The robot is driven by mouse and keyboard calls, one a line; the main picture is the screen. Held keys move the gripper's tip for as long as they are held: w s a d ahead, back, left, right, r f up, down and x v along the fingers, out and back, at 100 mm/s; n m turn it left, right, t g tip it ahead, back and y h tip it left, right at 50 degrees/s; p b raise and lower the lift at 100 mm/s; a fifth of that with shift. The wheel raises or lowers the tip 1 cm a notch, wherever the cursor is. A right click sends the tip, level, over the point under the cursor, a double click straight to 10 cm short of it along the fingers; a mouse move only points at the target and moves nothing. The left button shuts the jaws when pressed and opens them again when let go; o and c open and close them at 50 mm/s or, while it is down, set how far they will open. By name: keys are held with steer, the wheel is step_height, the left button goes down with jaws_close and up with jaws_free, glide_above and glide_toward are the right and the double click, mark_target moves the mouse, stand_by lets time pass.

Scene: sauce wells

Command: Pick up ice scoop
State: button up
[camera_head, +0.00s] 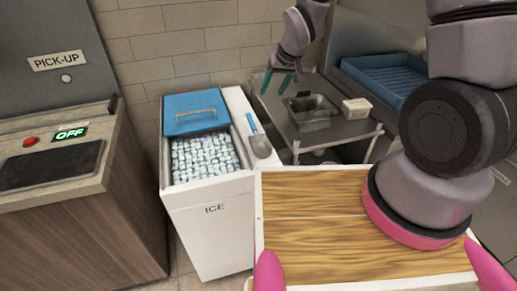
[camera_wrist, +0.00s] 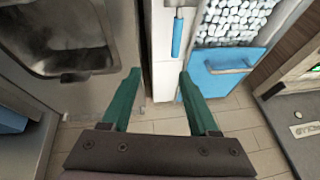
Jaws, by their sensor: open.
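The ice scoop (camera_head: 260,145) has a blue handle and a grey metal bowl. It lies on the white right-hand ledge of the ice bin (camera_head: 208,225), beside the ice, in the head view. In the wrist view its blue handle (camera_wrist: 177,38) shows at the top, beyond the fingertips; its bowl is mostly out of frame. My gripper (camera_head: 283,80) is open and empty, with green fingers pointing down. In the head view it appears above the steel table, up and to the right of the scoop.
The ice bin's blue lid (camera_head: 195,103) is slid back over part of the ice (camera_head: 205,157). A steel table (camera_head: 320,132) with a sunken metal pan (camera_head: 310,106) and a small white container (camera_head: 356,108) stands right of it. A pick-up counter (camera_head: 60,165) stands left.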

steer(key=n, duration=0.1)
glide_toward(254, 125)
steer(key=w, duration=0.1)
steer(key=shift+g, duration=0.4)
steer(key=x, duration=0.4)
steer(key=shift+a+f, duration=0.1)
steer(key=shift+f, duration=0.15)
steer(key=shift+x, duration=3.15)
jaws_close()
